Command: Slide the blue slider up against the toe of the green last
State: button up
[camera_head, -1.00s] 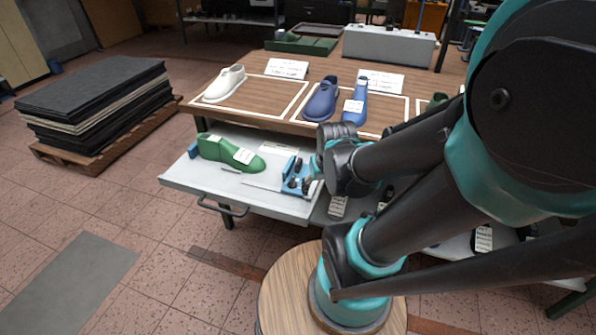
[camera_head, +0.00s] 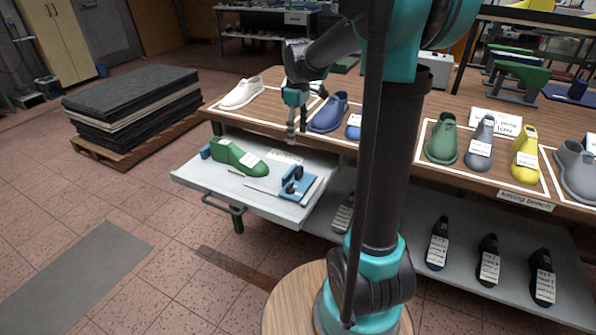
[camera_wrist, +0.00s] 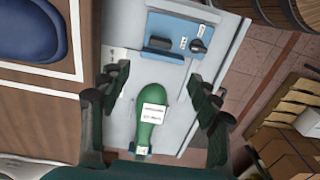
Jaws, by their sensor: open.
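The green last (camera_head: 237,157) lies on its side or sole on the pulled-out white tray (camera_head: 250,197), with white labels on it. Its toe points right, toward the blue slider (camera_head: 298,184), which carries dark knobs. A gap of bare tray with a thin rail lies between them. In the wrist view the green last (camera_wrist: 150,104) is low in the middle and the blue slider (camera_wrist: 178,38) is above it, apart from the toe. My gripper (camera_head: 297,136) is open and empty, above the tray's back edge; its fingers (camera_wrist: 160,85) frame the last from above.
The wooden bench (camera_head: 375,135) behind the tray bears white, blue, green, grey and yellow shoes. Dark shoes (camera_head: 488,260) stand on the lower shelf. A pallet of dark sheets (camera_head: 130,108) stands at left. The floor before the tray is open.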

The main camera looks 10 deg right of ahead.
aim_at(298, 169)
notch_tip(298, 169, down, 16)
jog(key=shift+r, duration=0.15)
dwell(0.3)
grip_shut()
dwell(0.4)
